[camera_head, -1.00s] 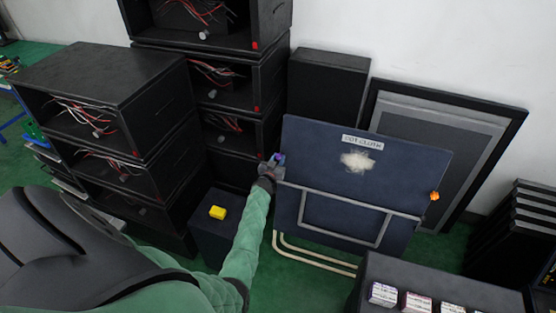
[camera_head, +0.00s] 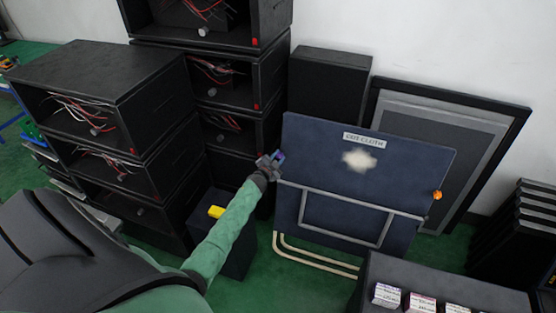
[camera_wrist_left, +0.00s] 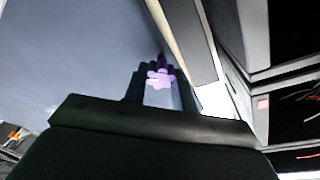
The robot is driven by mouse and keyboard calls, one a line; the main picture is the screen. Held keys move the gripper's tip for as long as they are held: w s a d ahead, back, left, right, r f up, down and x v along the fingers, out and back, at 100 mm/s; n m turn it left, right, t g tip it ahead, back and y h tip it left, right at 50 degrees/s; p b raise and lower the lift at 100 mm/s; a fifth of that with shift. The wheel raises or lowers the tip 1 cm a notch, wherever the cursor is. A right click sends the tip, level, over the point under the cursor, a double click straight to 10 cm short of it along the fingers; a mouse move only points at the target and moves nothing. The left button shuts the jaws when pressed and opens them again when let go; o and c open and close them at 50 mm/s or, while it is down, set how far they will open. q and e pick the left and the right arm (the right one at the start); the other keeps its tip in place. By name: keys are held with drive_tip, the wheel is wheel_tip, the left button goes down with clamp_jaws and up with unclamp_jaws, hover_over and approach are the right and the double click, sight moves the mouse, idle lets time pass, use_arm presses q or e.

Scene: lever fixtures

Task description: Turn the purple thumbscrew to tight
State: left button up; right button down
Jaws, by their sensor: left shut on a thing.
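The purple thumbscrew (camera_head: 280,155) sits at the left edge of a dark blue panel (camera_head: 320,160) labelled "CUT CLOTH". My left gripper (camera_head: 273,161) reaches it from the lower left and is shut on it, covering most of it. In the left wrist view the purple thumbscrew (camera_wrist_left: 160,78) shows between the two fingers of my left gripper (camera_wrist_left: 158,88), close beside the panel (camera_wrist_left: 90,50). I cannot read its angle or any tight mark. My right gripper is not in view.
An orange knob (camera_head: 437,195) is on the panel's right edge. Black open boxes with wires (camera_head: 100,75) are stacked at the left. A yellow block (camera_head: 216,212) lies on a dark box under my arm. A dark table (camera_head: 450,285) with small cartons stands at the lower right.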

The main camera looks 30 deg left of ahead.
use_arm(q)
drive_tip(key=m, duration=0.3)
drive_tip(key=shift+g+h, duration=0.3)
drive_tip(key=shift+h, duration=0.1)
drive_tip(key=m, duration=0.3)
drive_tip(key=shift+m+g, duration=0.3)
drive_tip(key=shift+m, duration=0.1)
drive_tip(key=shift+m+h, duration=0.3)
drive_tip(key=shift+m, duration=0.9)
drive_tip(key=shift+m+g+p, duration=0.3)
drive_tip(key=o, duration=0.9)
drive_tip(key=shift+d, duration=0.1)
drive_tip(key=shift+o, duration=0.5)
drive_tip(key=shift+s+r, duration=0.1)
drive_tip(key=shift+s, duration=0.5)
drive_tip(key=b+v, duration=0.2)
drive_tip(key=v, duration=0.4)
drive_tip(key=shift+s, duration=0.25)
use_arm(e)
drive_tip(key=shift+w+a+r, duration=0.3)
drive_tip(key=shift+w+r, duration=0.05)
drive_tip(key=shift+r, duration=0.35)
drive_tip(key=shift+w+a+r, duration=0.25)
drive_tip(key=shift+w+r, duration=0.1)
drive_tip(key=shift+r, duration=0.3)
